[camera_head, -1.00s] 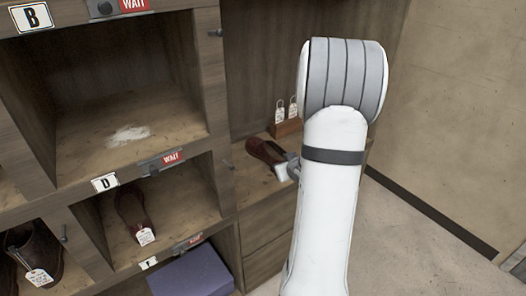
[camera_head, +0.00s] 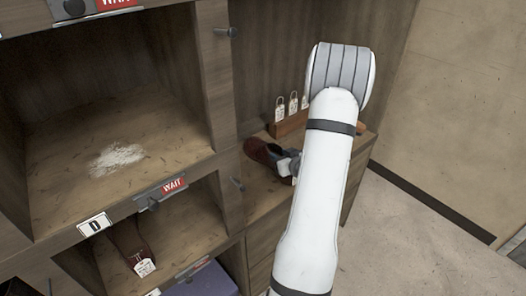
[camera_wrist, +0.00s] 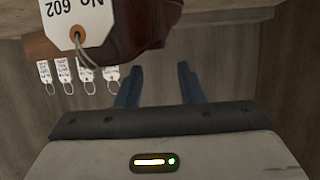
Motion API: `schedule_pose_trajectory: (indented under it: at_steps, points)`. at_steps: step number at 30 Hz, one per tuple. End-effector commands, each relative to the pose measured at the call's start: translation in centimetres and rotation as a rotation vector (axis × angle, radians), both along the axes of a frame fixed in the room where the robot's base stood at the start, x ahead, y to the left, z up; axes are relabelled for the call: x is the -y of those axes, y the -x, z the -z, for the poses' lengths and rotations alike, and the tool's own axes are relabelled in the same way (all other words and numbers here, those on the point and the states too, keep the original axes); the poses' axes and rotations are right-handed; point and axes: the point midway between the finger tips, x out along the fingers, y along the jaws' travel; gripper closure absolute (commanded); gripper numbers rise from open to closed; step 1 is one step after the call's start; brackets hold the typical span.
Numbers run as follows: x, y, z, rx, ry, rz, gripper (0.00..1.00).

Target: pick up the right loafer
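A dark red-brown loafer (camera_head: 262,154) lies on a wooden counter at the right of the shelving. My gripper (camera_head: 290,163) is close beside its right end in the head view, partly hidden by my arm. In the wrist view the loafer (camera_wrist: 140,25) fills the top middle, with a white tag (camera_wrist: 78,18) reading "No 602". My gripper's two blue-grey fingers (camera_wrist: 159,84) are apart, with nothing seen between them. A second brown loafer (camera_head: 128,243) with a white tag lies in the compartment labelled D. The frames do not show clearly which is the right one.
A wooden block with several small tags (camera_head: 290,121) stands behind the loafer on the counter (camera_head: 262,203). An upright partition (camera_head: 222,100) with a knob stands left of it. Open floor (camera_head: 440,225) lies to the right.

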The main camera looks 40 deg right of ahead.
Motion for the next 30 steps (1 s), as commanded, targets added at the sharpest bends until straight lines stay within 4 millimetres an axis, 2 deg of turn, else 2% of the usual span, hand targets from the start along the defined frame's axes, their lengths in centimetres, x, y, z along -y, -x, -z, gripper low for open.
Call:
schedule_pose_trajectory:
  at_steps: [18,26,30]
  points:
    - [0.5,-6.8,2.8,-0.001,-0.001,-0.003,0.65]
    - [0.6,-7.1,2.9,-0.001,-0.001,-0.002,0.65]
    - [0.6,-7.1,2.9,-0.001,-0.001,-0.002,0.75]
